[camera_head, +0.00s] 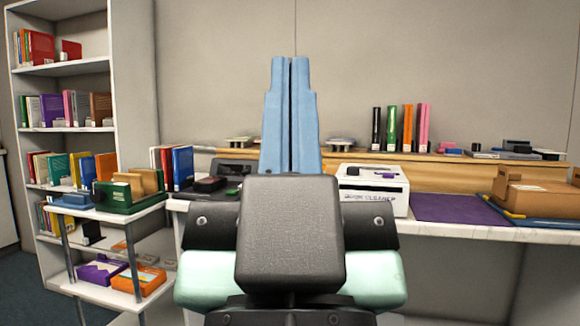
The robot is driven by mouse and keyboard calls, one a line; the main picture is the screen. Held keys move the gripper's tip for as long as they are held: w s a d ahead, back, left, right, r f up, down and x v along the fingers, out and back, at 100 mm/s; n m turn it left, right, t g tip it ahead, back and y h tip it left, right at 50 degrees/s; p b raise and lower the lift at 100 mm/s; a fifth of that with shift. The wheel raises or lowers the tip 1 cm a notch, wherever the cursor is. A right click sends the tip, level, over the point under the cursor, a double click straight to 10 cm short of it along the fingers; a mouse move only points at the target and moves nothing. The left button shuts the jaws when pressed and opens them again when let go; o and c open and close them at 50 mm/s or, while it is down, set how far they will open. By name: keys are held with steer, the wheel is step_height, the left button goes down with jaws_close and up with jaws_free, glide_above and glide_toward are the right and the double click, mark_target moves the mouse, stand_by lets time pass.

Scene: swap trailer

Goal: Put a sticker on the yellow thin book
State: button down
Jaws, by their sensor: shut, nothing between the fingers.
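My gripper (290,66) points up in the middle of the view, its two blue fingers shut together with nothing between them. It stands in front of the desk's back wall and is apart from any book. A yellow book (106,167) shows among other books at the left, partly hidden by things on the cart in front. I cannot tell whether it is the thin one. No sticker can be made out. My fingers and wrist hide part of the desk.
A white book cleaner box (373,188) stands on the desk (440,231). A purple mat (462,207) and a brown cardboard box (533,195) lie to its right. A two-level cart (135,211) and a tall bookshelf (66,67) stand left. Upright colored binders (407,128) line the back ledge.

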steer(key=shift+r, duration=0.15)
step_height(320, 180, up, 40)
steer(key=p, duration=4)
steer(key=shift+f, duration=0.2)
